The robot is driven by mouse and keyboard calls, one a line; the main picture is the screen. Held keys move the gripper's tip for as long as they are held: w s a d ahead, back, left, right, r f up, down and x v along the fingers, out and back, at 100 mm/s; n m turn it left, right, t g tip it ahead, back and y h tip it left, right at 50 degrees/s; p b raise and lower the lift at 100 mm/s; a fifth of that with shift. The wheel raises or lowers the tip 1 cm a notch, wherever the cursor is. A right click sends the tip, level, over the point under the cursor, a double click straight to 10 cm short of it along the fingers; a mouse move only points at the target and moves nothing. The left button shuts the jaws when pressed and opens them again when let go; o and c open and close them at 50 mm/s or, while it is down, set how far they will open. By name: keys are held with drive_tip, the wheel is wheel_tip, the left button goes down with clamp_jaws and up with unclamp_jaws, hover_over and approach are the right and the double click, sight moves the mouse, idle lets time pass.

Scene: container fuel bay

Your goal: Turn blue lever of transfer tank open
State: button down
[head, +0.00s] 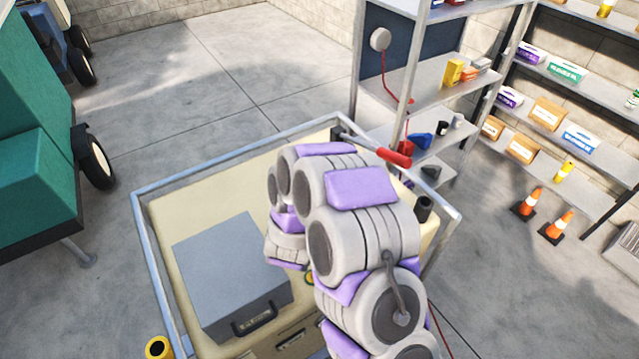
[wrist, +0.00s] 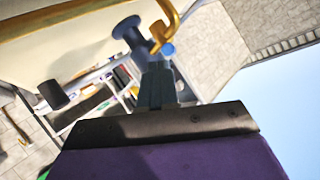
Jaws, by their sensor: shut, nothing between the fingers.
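The transfer tank (head: 180,215) is a cream body inside a grey tubular frame, in the middle of the head view. Its cream surface also fills the upper left of the wrist view (wrist: 50,35). A blue-grey valve-like part (wrist: 129,30) stands out there, with a bent yellow bar or hook (wrist: 165,28) beside it. A small bright blue end (wrist: 168,48) shows near the hook; I cannot tell if it is the lever. My gripper (wrist: 156,72) is shut and empty, its tips just below these parts. Contact is unclear. In the head view my arm hides the gripper and this valve area.
A grey box (head: 225,270) with a handle sits on the tank. A red-handled part (head: 394,158) and a black cylinder (head: 423,208) are at its far right. Shelves (head: 400,85) stand behind, orange cones (head: 557,226) at right, a teal vehicle (head: 35,180) at left. Floor behind is clear.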

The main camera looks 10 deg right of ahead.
drive_tip(key=w+a+m+g+y+b, duration=0.2)
drive_tip(key=w+m+g+y, duration=0.3)
drive_tip(key=w+m+y, duration=0.5)
drive_tip(key=s+d+r+m+g+b, duration=0.1)
drive_tip(key=d+r+m+g, duration=0.15)
drive_tip(key=d, duration=0.45)
drive_tip(key=s+d+r+m+g+b, duration=0.1)
drive_tip(key=d+r, duration=0.3)
drive_tip(key=d, duration=0.4)
drive_tip(key=a+b+x, duration=0.1)
drive_tip(key=b+x, duration=0.2)
drive_tip(key=x, duration=0.7)
drive_tip(key=shift+s+r+y, duration=0.3)
drive_tip(key=shift+s+y, duration=0.05)
drive_tip(key=shift+y, duration=0.05)
drive_tip(key=shift+a+r+m, duration=0.1)
drive_tip(key=shift+a+m, duration=0.05)
drive_tip(key=shift+m, duration=0.1)
